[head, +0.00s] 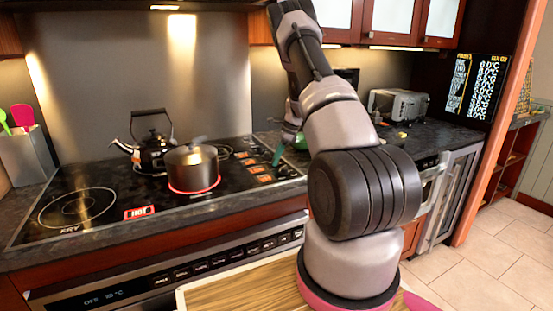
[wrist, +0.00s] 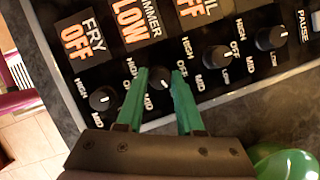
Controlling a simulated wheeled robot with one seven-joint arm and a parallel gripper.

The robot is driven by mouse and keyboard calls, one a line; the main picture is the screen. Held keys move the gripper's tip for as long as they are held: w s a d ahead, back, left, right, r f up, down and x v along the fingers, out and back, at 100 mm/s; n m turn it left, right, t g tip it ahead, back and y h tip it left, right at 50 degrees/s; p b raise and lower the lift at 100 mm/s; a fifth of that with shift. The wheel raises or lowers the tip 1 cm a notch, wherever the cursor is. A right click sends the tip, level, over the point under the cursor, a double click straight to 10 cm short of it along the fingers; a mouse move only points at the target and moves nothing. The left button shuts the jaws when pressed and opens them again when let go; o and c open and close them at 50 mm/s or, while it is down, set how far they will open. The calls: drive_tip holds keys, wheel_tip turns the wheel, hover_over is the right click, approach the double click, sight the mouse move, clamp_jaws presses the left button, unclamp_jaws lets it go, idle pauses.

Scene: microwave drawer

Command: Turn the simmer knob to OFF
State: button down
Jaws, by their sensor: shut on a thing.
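The simmer knob (wrist: 158,79) is a small black dial on the cooktop's control strip, under a display reading SIMMER LOW (wrist: 130,20). My gripper (wrist: 159,75) has green fingers, one on each side of this knob, and is shut on it. The knob's pointer mark is too small to read surely. In the head view my gripper (head: 279,153) is at the right end of the cooktop, and the knob is not clearly visible there. A dark pot (head: 191,168) stands on a burner with a glowing red ring.
The fry knob (wrist: 102,98) is left of my fingers, the boil knob (wrist: 217,56) right, with another knob (wrist: 270,38) beyond. A kettle (head: 151,150) stands behind the pot. A HOT sign (head: 139,213) lights at the front. A green round object (wrist: 288,165) is near my gripper.

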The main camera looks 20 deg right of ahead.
drive_tip(key=n+g, duration=0.1)
drive_tip(key=n, duration=0.1)
drive_tip(key=shift+w+d+n+y, duration=0.1)
drive_tip(key=shift+n+y, duration=0.2)
drive_tip(key=shift+n, duration=0.1)
drive_tip(key=n+g, duration=0.1)
drive_tip(key=n, duration=0.3)
drive_tip(key=shift+w+g, duration=0.15)
drive_tip(key=shift+g, duration=0.25)
drive_tip(key=n+g, duration=0.1)
drive_tip(key=n, duration=0.2)
drive_tip(key=n+g+h, duration=0.1)
drive_tip(key=n, duration=0.3)
drive_tip(key=shift+w+r+h, duration=0.1)
drive_tip(key=shift+w+h, duration=0.05)
drive_tip(key=shift+h, duration=0.15)
drive_tip(key=c, duration=0.5)
unclamp_jaws()
drive_tip(key=shift+c, duration=0.2)
